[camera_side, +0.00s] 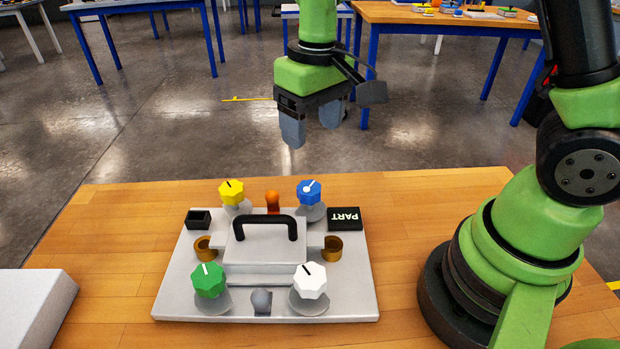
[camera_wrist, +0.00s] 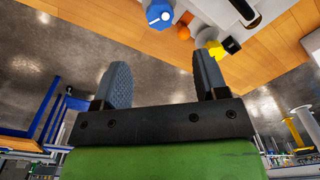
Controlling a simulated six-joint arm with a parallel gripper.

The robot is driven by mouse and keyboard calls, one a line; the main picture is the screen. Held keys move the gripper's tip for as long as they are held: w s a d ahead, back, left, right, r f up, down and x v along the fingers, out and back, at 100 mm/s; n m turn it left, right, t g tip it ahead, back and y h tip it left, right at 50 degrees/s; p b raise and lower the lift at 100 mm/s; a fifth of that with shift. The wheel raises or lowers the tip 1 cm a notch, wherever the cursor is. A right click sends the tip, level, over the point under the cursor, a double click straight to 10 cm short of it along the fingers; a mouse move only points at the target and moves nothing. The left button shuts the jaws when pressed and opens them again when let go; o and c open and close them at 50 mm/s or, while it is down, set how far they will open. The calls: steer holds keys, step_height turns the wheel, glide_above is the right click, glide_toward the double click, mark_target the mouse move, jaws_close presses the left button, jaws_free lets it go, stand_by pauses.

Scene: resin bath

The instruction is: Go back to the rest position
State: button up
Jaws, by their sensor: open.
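My gripper (camera_side: 311,132) is above and behind the resin bath plate (camera_side: 172,304), clear of it, with its fingers pointing down. In the wrist view my gripper (camera_wrist: 164,86) shows two grey fingers apart with nothing between them. The plate carries a grey lidded block (camera_side: 268,250) with a black handle (camera_side: 264,222). Around it are a yellow knob (camera_side: 232,192), a blue knob (camera_side: 309,192), a green knob (camera_side: 209,280) and a white knob (camera_side: 310,281). The blue knob also shows in the wrist view (camera_wrist: 160,14).
A black PART box (camera_side: 344,219) and an open black box (camera_side: 198,219) sit on the plate's back corners. A white block (camera_side: 35,305) lies at the left of the wooden table (camera_side: 115,230). Other tables stand in the background. The air around my gripper is free.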

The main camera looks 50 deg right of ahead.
steer(key=s+d+r+m+t+y, duration=0.1)
steer(key=s+r+m+t, duration=0.2)
steer(key=s+r, duration=0.9)
steer(key=s+t, duration=0.2)
steer(key=t, duration=0.1)
steer(key=shift+s+d+r+t+y, duration=0.25)
steer(key=shift+s+t+y, duration=0.1)
steer(key=shift+t+y, duration=0.05)
